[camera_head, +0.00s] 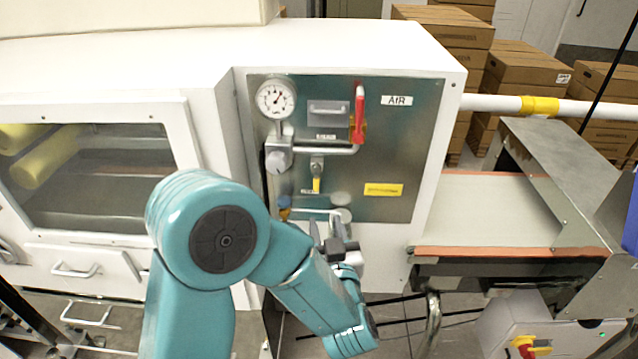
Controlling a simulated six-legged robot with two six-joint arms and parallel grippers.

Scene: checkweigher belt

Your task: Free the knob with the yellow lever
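The small yellow lever (316,185) hangs straight down from a grey valve body in the middle of the metal panel (410,150). A pale round knob (278,161) sits to its left, under the gauge. Another round grey part (341,200) sits low on the panel, just below and right of the lever; I cannot tell what it is. My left gripper (323,229) is in front of the panel's lower edge, below the yellow lever and apart from it in the picture. Its fingers are small and partly hidden, so their opening is unclear. My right gripper is out of view.
A round gauge (276,98) and a red lever (359,113) pointing up are on the panel above. A pipe (325,149) runs across it. A windowed door (90,180) is at left, a conveyor belt (490,210) at right. Cardboard boxes (525,75) stand behind.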

